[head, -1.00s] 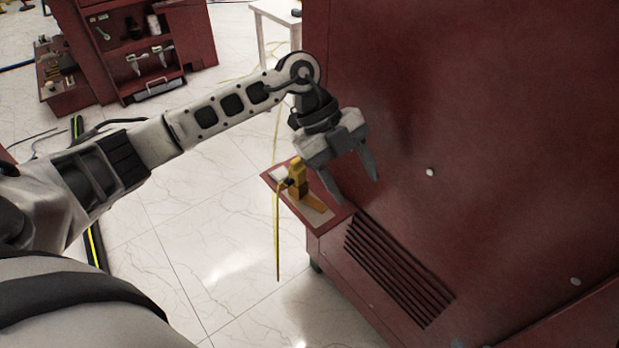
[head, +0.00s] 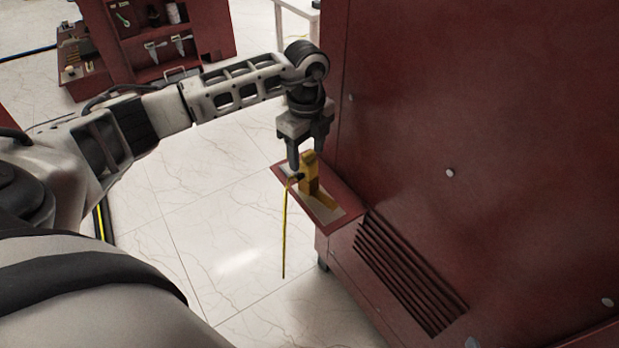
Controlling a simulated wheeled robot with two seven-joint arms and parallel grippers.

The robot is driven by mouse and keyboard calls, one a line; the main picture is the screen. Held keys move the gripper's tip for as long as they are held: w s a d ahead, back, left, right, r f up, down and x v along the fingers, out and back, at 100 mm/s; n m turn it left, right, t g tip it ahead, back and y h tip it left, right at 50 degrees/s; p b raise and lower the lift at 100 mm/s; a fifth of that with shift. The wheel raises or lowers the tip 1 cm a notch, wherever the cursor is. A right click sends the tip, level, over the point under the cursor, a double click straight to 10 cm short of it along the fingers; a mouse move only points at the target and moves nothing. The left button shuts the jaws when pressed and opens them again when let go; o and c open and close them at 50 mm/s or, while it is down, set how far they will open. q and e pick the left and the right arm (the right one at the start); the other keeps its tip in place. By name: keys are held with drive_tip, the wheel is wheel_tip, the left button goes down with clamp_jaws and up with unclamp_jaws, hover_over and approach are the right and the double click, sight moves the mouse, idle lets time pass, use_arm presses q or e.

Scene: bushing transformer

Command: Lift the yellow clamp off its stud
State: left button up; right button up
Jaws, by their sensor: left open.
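The yellow clamp (head: 310,175) stands upright on a small red ledge (head: 343,219) at the side of the red cabinet. A yellow cable (head: 284,232) hangs from it over the ledge's edge. My left gripper (head: 306,158) is open and points down just above the clamp, with its fingers around the clamp's top or just behind it; I cannot tell which. The stud is hidden. My right gripper is not in view.
The large red cabinet (head: 480,130) fills the right side, close to my left gripper, with a slatted vent (head: 410,275) below the ledge. A red tool stand (head: 150,35) and a white table (head: 297,8) stand at the back. The tiled floor (head: 230,240) left of the ledge is clear.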

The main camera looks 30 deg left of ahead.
sight(308, 178)
use_arm(q)
drive_tip(key=f, duration=0.5)
drive_tip(key=shift+w+d+f+b, duration=0.1)
drive_tip(key=shift+w+d+b, duration=0.1)
drive_tip(key=shift+b, duration=0.1)
drive_tip(key=c, duration=1)
